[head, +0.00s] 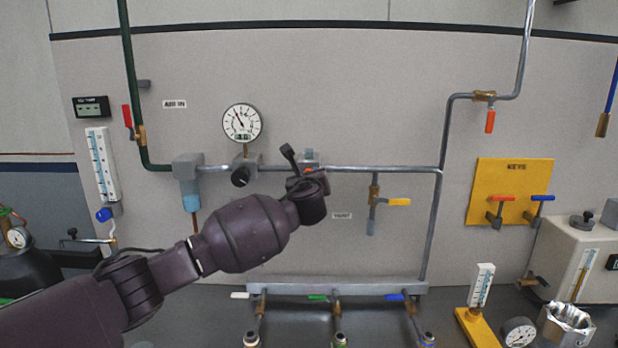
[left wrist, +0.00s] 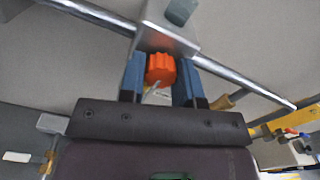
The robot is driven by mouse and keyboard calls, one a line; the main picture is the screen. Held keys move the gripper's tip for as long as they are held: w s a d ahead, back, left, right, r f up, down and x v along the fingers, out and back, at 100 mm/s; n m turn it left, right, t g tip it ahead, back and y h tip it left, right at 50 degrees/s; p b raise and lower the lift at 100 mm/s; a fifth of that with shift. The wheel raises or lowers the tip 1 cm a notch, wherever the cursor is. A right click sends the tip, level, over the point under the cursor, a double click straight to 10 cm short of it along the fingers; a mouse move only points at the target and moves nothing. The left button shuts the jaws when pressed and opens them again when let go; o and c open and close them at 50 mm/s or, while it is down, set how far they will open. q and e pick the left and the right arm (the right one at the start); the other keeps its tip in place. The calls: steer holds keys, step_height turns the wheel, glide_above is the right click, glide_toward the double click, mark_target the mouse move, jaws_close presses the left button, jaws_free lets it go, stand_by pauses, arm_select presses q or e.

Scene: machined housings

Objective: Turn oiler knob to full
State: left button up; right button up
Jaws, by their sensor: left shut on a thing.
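The oiler knob (left wrist: 160,69) is orange and ribbed, on the front of a grey block (left wrist: 168,38) on the horizontal pipe. In the left wrist view my left gripper (left wrist: 161,76) has its two blue fingers on either side of the knob, shut on it. A pale pointer mark shows on the knob's lower part; its scale cannot be read. In the head view my left arm reaches to the oiler block (head: 309,157), and the gripper and wrist hide most of the knob. My right gripper is not in view.
A pressure gauge (head: 242,122) and a black regulator knob (head: 241,177) stand left of the oiler. A yellow-handled valve (head: 398,202) hangs to the right. A manifold (head: 340,286) with several valves is below. The wall above the oiler is clear.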

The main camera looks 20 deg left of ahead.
arm_select(q)
steer(key=shift+f+m, duration=0.1)
steer(key=shift+m, duration=0.2)
steer(key=o, duration=0.9)
steer(key=shift+b+v, duration=0.9)
steer(key=shift+v, duration=4.55)
